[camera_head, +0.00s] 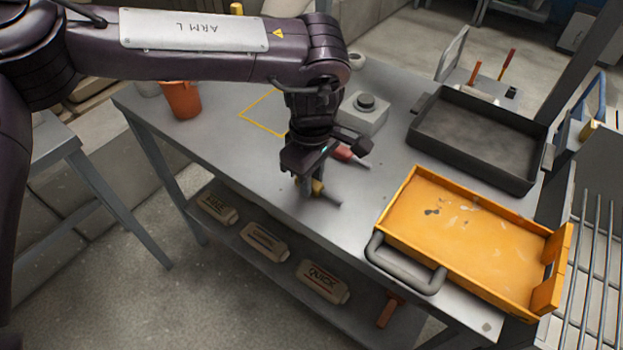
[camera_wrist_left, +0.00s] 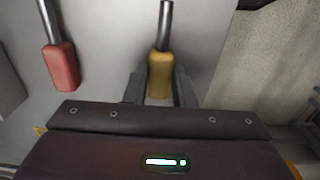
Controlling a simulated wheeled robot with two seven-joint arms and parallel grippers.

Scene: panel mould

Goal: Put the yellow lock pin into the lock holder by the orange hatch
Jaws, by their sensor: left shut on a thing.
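The yellow lock pin (camera_wrist_left: 160,72) has a yellow grip and a grey metal shaft. In the left wrist view its grip is between the fingers of my left gripper (camera_wrist_left: 160,88), which is shut on it. In the head view the pin (camera_head: 319,188) shows below my left gripper (camera_head: 312,186), low over the grey table, its shaft pointing right. I cannot tell whether it touches the table. An orange tray-like piece (camera_head: 470,235) with a grey handle lies on the table's right part. I cannot make out the lock holder. My right gripper is not in view.
A red-handled pin (camera_head: 343,153) lies close behind my left gripper; it also shows in the left wrist view (camera_wrist_left: 62,66). A grey box with a knob (camera_head: 363,113), a black tray (camera_head: 475,184) and an orange cup (camera_head: 181,99) stand on the table (camera_head: 225,140).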

